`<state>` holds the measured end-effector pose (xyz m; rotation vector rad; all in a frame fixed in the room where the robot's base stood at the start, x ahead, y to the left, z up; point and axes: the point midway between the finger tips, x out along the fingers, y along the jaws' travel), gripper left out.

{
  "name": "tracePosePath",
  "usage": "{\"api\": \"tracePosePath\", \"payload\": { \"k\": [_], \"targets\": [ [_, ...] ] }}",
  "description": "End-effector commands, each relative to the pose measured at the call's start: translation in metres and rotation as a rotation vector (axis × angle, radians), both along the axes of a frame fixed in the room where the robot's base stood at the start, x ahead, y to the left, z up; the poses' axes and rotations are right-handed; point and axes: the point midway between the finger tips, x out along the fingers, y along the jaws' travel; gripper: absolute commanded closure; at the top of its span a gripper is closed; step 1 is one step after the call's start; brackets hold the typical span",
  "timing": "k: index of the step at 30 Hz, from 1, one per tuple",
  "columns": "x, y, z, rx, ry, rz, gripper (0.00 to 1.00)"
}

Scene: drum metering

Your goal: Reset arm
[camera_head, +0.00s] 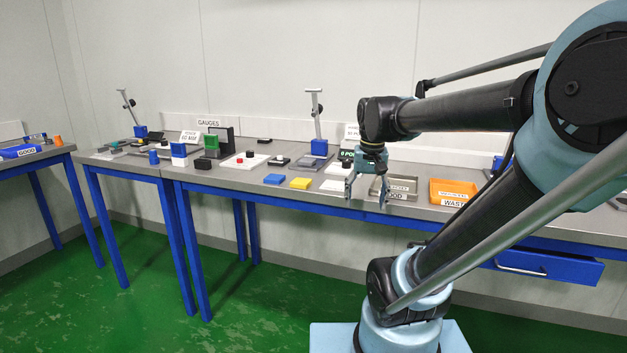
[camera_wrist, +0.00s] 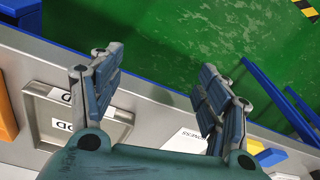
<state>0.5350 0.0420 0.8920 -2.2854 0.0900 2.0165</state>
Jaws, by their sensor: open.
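My gripper (camera_head: 367,188) hangs from my raised arm, pointing down near the front edge of the long workbench (camera_head: 235,184). Its two fingers are apart with nothing between them. In the wrist view my gripper (camera_wrist: 160,95) shows both fingers spread, with the bench's front edge and the green floor beyond them. A metal tray labelled GOOD (camera_head: 398,196) lies just right of the gripper; this tray (camera_wrist: 60,143) is at the left in the wrist view, partly behind a finger.
An orange WASTE bin (camera_head: 453,190) stands right of the tray. A blue block (camera_head: 274,179) and a yellow block (camera_head: 300,183) lie on the bench to the left. A blue drawer (camera_head: 545,265) hangs under the bench's right part. The green floor (camera_head: 120,290) at left is clear.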

Motion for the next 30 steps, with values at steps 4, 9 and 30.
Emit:
{"api": "tracePosePath", "payload": {
  "k": [4, 9, 30],
  "targets": [
    [-0.036, -0.017, -0.038, -0.009, -0.022, 0.033, 0.31],
    [-0.072, -0.031, -0.082, -0.022, -0.046, 0.076, 0.31],
    [-0.104, -0.042, -0.129, -0.040, -0.070, 0.126, 0.31]
  ]
}}
